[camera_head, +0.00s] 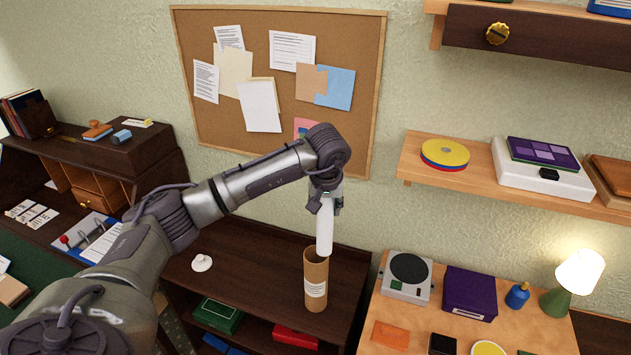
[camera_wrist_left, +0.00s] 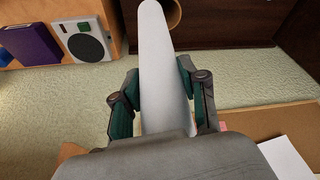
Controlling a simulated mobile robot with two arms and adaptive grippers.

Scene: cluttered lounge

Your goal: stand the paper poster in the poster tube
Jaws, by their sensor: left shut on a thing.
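The paper poster (camera_head: 325,228) is a white roll hanging nearly upright below my left gripper (camera_head: 326,190). The gripper is shut on its upper part. The poster tube (camera_head: 316,285) is an open brown cardboard cylinder with a white label, standing upright on the dark shelf unit. In the head view the poster's rounded lower end overlaps the tube's mouth; I cannot tell whether it is inside. In the left wrist view the poster (camera_wrist_left: 162,75) runs up between the fingers (camera_wrist_left: 160,100), and the tube's rim (camera_wrist_left: 176,14) shows to the right of its far end.
A white knob-like piece (camera_head: 202,262) lies on the dark shelf unit (camera_head: 245,255), left of the tube. A wooden table (camera_head: 400,310) with a purple box (camera_head: 469,291) and a turntable-like device (camera_head: 408,276) stands to the right. A cork board (camera_head: 350,120) hangs behind my arm.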

